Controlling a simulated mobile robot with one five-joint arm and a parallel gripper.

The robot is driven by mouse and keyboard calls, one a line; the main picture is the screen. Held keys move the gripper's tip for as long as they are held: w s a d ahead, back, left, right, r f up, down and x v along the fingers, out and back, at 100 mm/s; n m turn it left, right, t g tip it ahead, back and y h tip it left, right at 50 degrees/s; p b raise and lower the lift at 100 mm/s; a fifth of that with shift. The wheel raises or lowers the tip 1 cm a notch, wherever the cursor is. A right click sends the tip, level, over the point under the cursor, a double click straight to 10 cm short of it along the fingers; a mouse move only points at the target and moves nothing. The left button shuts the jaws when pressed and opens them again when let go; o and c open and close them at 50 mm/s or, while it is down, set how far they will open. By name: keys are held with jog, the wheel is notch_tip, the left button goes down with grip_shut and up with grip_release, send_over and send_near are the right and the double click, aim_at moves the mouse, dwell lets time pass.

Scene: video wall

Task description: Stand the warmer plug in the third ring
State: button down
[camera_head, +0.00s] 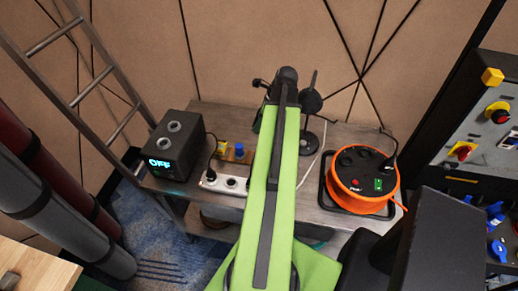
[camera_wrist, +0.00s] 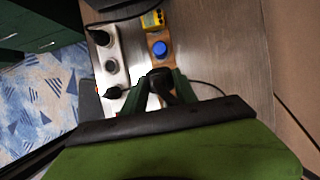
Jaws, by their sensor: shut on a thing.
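My gripper (camera_wrist: 161,88) is shut on a black plug (camera_wrist: 158,80) with a dark cable off to the right in the wrist view. The gripper and this plug are hidden behind my green arm in the head view. A white socket strip (camera_wrist: 124,42) lies on the metal bench, left of the gripper. A black plug (camera_wrist: 100,37) stands in its far socket, and a grey round socket (camera_wrist: 111,66) beside it looks empty. A dark shape (camera_wrist: 114,92) lies over the nearer part; I cannot tell what it is. The strip also shows in the head view (camera_head: 221,184), partly hidden by my arm.
A black box (camera_head: 173,147) with an OFF display stands left of the strip. A blue knob (camera_wrist: 160,48) and a yellow block (camera_wrist: 153,19) sit beside the strip. An orange cable reel (camera_head: 362,203) stands on the right of the bench (camera_head: 345,134).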

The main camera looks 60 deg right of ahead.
notch_tip(320, 180, down, 9)
jog(key=b, duration=0.7)
jog(key=shift+s+d, duration=0.15)
jog(key=shift+s, duration=0.1)
jog(key=shift+f, duration=0.1)
notch_tip(320, 180, down, 6)
jog(key=b, duration=0.6)
jog(key=shift+f, duration=0.15)
jog(key=shift+w, duration=0.2)
jog(key=shift+f+b, duration=1)
jog(key=shift+b, duration=0.2)
dwell(0.4)
